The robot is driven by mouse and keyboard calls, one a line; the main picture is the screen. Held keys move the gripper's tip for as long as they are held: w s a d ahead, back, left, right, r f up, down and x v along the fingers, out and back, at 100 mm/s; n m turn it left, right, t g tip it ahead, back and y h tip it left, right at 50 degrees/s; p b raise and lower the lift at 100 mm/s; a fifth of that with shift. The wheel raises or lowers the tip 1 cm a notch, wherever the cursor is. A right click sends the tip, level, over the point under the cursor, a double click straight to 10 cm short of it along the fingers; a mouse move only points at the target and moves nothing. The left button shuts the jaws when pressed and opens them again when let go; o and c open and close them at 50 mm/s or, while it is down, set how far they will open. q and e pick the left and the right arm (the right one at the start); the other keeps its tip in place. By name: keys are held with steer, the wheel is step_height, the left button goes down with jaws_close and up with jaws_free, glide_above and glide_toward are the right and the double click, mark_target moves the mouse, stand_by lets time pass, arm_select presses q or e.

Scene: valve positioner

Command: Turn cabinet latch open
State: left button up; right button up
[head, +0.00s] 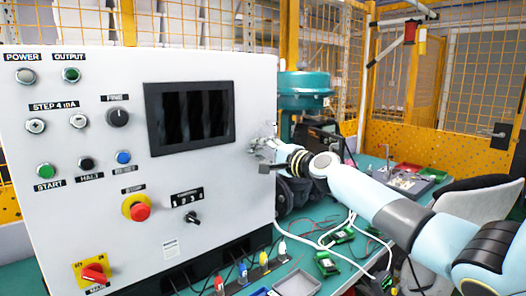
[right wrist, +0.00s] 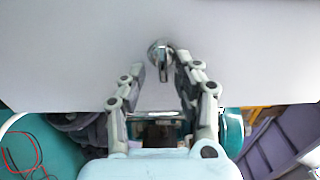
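The cabinet (head: 90,180) is a large light-grey box with a control panel, filling the left of the head view. The latch (right wrist: 161,58) is a small metal knob with a flat turning grip on a pale cabinet face in the right wrist view. My right gripper (right wrist: 161,68) is open, its fingertips on either side of the latch. The right fingertip looks very close to it; contact cannot be told. In the head view my right gripper (head: 264,146) is at the cabinet's right edge, and the latch is hard to make out there. My left gripper is not in view.
A teal valve actuator (head: 304,92) stands behind the cabinet's right edge. A green workbench (head: 300,250) holds cables, small green terminal blocks (head: 326,264) and a grey tray (head: 297,284). A grey chair (head: 475,200) is at the right. Yellow mesh fencing is behind.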

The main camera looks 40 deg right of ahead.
steer(key=shift+s, duration=0.1)
steer(key=s, duration=0.7)
steer(key=shift+d, duration=0.25)
steer(key=shift+s, duration=0.1)
